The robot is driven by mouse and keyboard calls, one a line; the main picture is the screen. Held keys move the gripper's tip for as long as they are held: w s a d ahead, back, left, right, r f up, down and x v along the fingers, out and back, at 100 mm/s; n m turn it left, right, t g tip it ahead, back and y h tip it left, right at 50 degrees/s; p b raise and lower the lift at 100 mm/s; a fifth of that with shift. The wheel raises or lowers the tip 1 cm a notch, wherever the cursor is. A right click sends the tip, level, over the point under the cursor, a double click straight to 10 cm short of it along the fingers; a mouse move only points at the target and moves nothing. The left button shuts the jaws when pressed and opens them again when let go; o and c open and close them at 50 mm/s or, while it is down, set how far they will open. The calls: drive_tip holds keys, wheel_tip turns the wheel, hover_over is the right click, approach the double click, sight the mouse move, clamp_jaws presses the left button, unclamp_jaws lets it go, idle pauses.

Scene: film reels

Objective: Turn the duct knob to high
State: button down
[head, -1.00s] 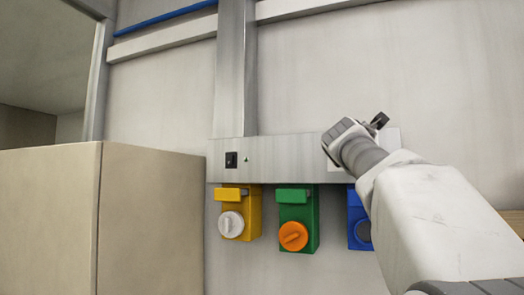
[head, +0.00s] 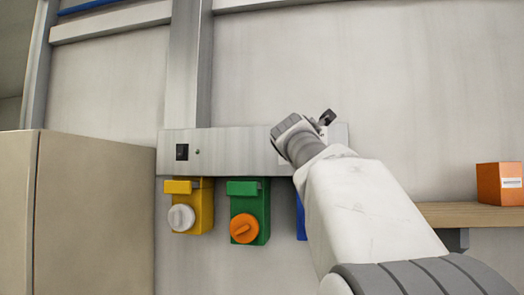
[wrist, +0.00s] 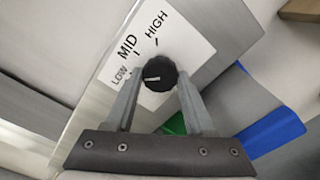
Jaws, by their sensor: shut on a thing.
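The duct knob (wrist: 160,75) is round and black with a white pointer line. It sits beside a white label (wrist: 150,45) reading LOW, MID and HIGH. The line points toward the LOW side. My gripper (wrist: 158,84) has one finger on each side of the knob and is shut on it. In the head view, my wrist and arm cover the right end of the metal panel (head: 230,148), hiding the knob and most of the label.
Below the panel hang a yellow unit (head: 205,210) with a white dial, a green unit (head: 262,205) with an orange dial, and a partly hidden blue unit (head: 300,215). A beige cabinet (head: 90,210) stands left. A wooden shelf (head: 465,214) at right holds an orange box (head: 500,184).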

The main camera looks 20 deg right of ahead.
drive_tip(key=shift+m, duration=0.3)
drive_tip(key=m+b, duration=0.1)
drive_tip(key=m, duration=0.3)
drive_tip(key=m+b, duration=0.1)
drive_tip(key=m, duration=0.3)
drive_tip(key=shift+m, duration=0.4)
drive_tip(key=m+b, duration=0.1)
drive_tip(key=m, duration=0.3)
drive_tip(key=shift+m, duration=0.3)
drive_tip(key=shift+r+m+b, duration=0.1)
drive_tip(key=shift+m+b, duration=0.5)
drive_tip(key=shift+m, duration=1.3)
drive_tip(key=shift+c, duration=1.3)
unclamp_jaws()
